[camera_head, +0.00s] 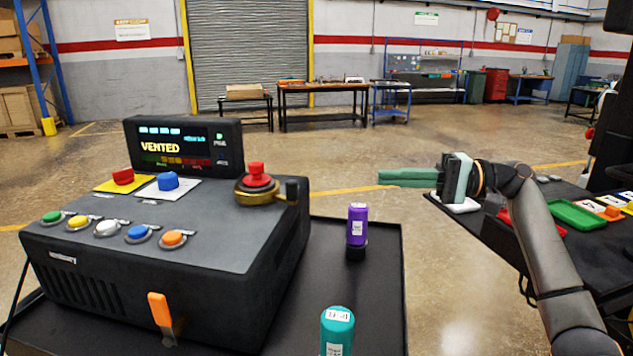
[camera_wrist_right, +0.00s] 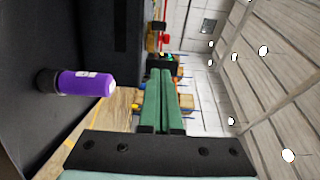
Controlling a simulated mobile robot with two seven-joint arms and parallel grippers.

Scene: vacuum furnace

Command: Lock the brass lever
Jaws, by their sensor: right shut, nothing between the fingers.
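The black control console (camera_head: 150,240) stands at left. An orange-handled lever (camera_head: 160,308) is on the console's front face; I cannot tell which of these is the brass lever. My right gripper (camera_head: 384,177) is shut and empty, its green fingers pointing left toward the console, well apart from it. In the right wrist view, its fingers (camera_wrist_right: 160,75) lie together. My left gripper is not in view.
A purple canister (camera_head: 357,225), also in the right wrist view (camera_wrist_right: 85,84), and a teal canister (camera_head: 337,328) stand on the dark tray (camera_head: 385,300) beside the console. A display (camera_head: 185,146) reads VENTED. A table with a green tray (camera_head: 577,214) is at right.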

